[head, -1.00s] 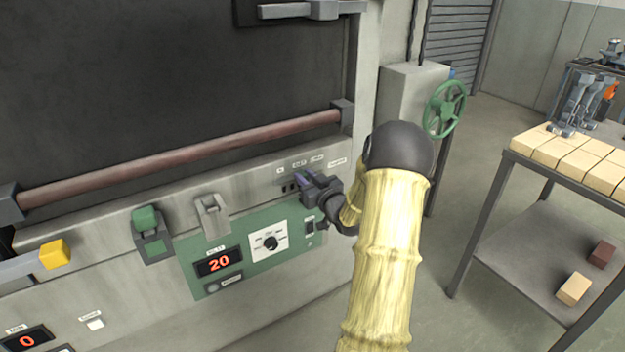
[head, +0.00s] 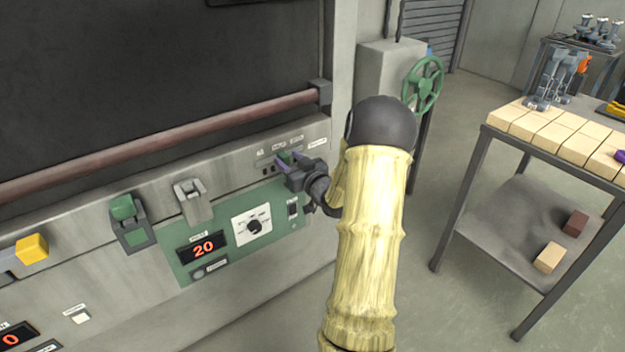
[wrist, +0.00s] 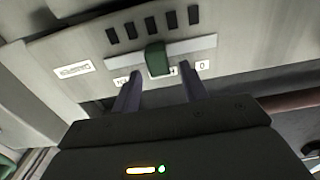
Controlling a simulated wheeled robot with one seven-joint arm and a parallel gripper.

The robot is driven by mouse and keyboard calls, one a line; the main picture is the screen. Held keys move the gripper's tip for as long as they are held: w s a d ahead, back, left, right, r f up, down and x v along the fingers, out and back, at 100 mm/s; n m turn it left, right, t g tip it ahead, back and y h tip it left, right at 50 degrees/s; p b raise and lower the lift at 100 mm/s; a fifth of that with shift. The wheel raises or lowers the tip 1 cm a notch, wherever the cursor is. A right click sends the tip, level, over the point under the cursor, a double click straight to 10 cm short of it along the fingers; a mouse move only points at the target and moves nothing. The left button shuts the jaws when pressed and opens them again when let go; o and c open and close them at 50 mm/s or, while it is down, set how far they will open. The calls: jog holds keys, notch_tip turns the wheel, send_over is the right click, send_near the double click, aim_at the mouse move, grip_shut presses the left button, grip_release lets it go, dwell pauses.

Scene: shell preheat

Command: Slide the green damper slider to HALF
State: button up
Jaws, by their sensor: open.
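The green damper slider (wrist: 157,59) shows in the wrist view as a small block on a pale horizontal track (wrist: 118,59). In the head view a bit of the slider (head: 285,157) shows by my fingertips. My gripper (wrist: 163,80) is open, its two dark fingers apart, one to each side of the slider as seen from the wrist. I cannot tell whether they touch it. In the head view my gripper (head: 283,164) is at the panel's right end. Small labels line the track, partly hidden by the fingers; I cannot read HALF on any of them.
Several dark slots (wrist: 130,29) lie beside the track. A long reddish handle bar (head: 170,138) runs left of my gripper. A green control panel (head: 180,268) with a dial and a display reading 20 is below. A green handwheel (head: 424,86) and a brick-topped table (head: 487,130) stand right.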

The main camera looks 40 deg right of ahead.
jog(key=s+a, duration=0.1)
jog(key=s, duration=1.5)
jog(key=shift+b, duration=0.45)
jog(key=shift+a, duration=0.15)
jog(key=w+a+f+g, duration=0.2)
jog(key=w+a+g, duration=0.15)
jog(key=a, duration=0.25)
jog(key=w+a+f+g, duration=0.2)
jog(key=a+f+g, duration=0.1)
jog(key=a+g, duration=0.15)
jog(key=s+a+f+g+y, duration=0.1)
jog(key=s+a+g, duration=0.4)
jog(key=a, duration=0.4)
jog(key=s+a+g, duration=0.2)
jog(key=s+a, duration=0.5)
jog(key=a, duration=0.2)
notch_tip(320, 180, up, 18)
jog(key=p, duration=1.8)
jog(key=shift+s+a+f+n, duration=0.15)
jog(key=shift+s+a+n, duration=0.1)
jog(key=shift+n, duration=0.15)
